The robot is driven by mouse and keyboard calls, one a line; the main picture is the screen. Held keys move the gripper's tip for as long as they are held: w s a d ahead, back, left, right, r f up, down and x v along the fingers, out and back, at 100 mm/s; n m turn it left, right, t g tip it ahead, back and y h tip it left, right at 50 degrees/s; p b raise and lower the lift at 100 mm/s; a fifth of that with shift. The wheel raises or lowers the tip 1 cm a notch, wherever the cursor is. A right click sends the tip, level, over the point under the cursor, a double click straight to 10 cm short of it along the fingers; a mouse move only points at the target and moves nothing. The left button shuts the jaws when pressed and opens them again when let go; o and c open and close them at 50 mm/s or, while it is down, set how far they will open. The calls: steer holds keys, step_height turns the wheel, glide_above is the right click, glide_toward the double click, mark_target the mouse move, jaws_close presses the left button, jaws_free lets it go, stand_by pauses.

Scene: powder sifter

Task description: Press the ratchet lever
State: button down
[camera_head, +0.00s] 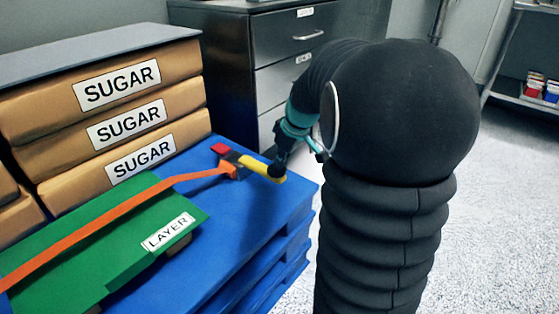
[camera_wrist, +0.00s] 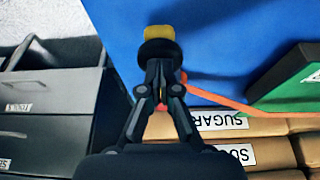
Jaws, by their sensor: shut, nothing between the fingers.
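The yellow ratchet lever (camera_head: 258,167) lies on the blue pallet (camera_head: 255,220), sticking out to the right of the ratchet body (camera_head: 233,160). A red piece (camera_head: 220,149) sits beside that body, and the orange strap (camera_head: 120,205) runs from it to the left. My gripper (camera_head: 279,171) is shut and empty, its tips at the lever's outer end. In the wrist view my gripper (camera_wrist: 160,50) covers most of the lever; the lever's yellow end (camera_wrist: 160,33) shows just past the dark fingertips. I cannot tell whether they touch.
A green layer board (camera_head: 125,240) labelled LAYER lies under the strap. Brown sugar bags (camera_head: 120,120) are stacked at the left behind the ratchet, under a grey top sheet. A dark drawer cabinet (camera_head: 285,60) stands behind.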

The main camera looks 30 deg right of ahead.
steer(key=shift+s+f, duration=0.25)
steer(key=shift+f, duration=0.15)
steer(key=r+p, duration=0.1)
steer(key=r, duration=0.1)
steer(key=r+p, duration=0.2)
steer(key=r, duration=0.1)
steer(key=shift+w+r+p, duration=0.2)
steer(key=shift+r+p, duration=0.1)
steer(key=s+d+r, duration=0.2)
steer(key=s+r, duration=0.4)
steer(key=shift+d+r, duration=0.2)
steer(key=shift+d, duration=0.2)
